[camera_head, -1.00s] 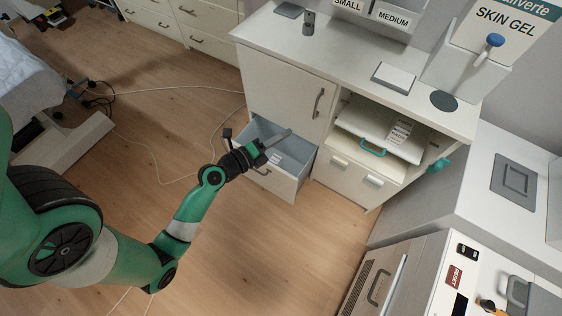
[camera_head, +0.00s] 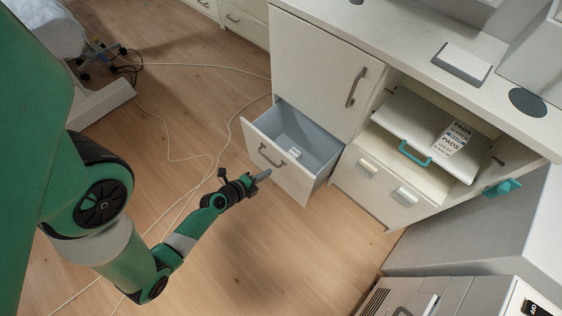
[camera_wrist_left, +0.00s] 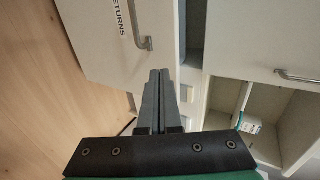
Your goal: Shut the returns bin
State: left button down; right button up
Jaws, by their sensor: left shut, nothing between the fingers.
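The returns bin (camera_head: 273,168) is a pull-out drawer low in the white cabinet, standing open with its blue-grey inside showing and a small white label or item in it. In the left wrist view its front (camera_wrist_left: 98,37) carries the word RETURNS and a metal bar handle (camera_wrist_left: 141,30). My left gripper (camera_head: 262,176) is shut and empty, just in front of the drawer front near its handle in the head view. In the left wrist view the closed fingers (camera_wrist_left: 159,80) point toward the drawer front, close to the handle; I cannot tell whether they touch. My right gripper is not in view.
A cabinet door (camera_head: 318,75) above the bin is closed. To the right, a shelf with a teal handle (camera_head: 414,155) holds a pads label, above small bins (camera_head: 385,180). Cables (camera_head: 200,160) lie on the wooden floor. Floor in front of the bin is otherwise clear.

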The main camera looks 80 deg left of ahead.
aim_at(287, 159)
pick_arm(q)
jog(key=w+a, duration=0.1)
jog(key=w, duration=0.1)
jog(key=w+a+f, duration=0.1)
jog(key=w+a, duration=0.1)
jog(key=w+a+f+p, duration=0.1)
jog(key=w, duration=0.1)
jog(key=shift+w+a, duration=0.15)
jog(key=shift+w+a+f, duration=0.1)
jog(key=shift+w+a, duration=0.1)
jog(key=shift+w, duration=0.15)
jog(key=shift+s, duration=0.1)
